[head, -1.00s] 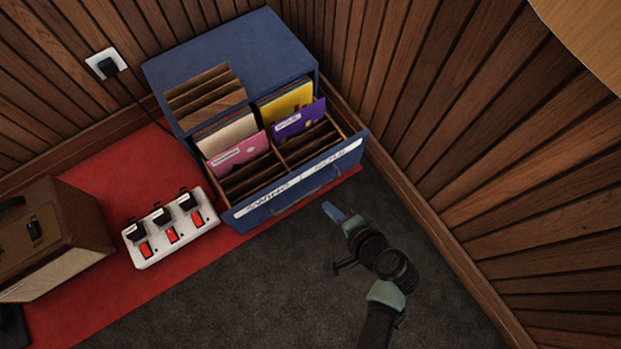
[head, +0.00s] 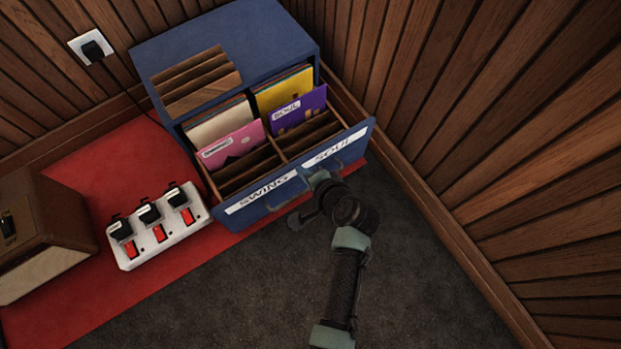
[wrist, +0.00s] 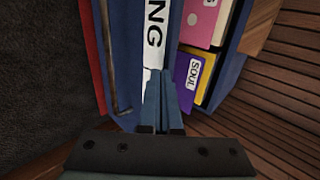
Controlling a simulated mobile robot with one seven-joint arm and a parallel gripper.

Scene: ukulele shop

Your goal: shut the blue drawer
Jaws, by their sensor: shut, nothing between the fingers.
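The blue drawer (head: 255,213) is pulled out of the blue cabinet (head: 235,42) and holds dividers and record sleeves. Its front carries a white label reading SWING and SOUL, with a metal handle below. My gripper (head: 319,180) is shut and empty at the drawer front, near the middle of it. My wrist hides part of the handle and front there. In the wrist view, the shut fingers (wrist: 163,85) point at the drawer front over the label, with the handle (wrist: 112,70) to their left. I cannot tell whether the tips touch the front.
A wood-panelled wall (head: 500,150) rises close on the right. The dark floor (head: 220,300) in front is clear.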

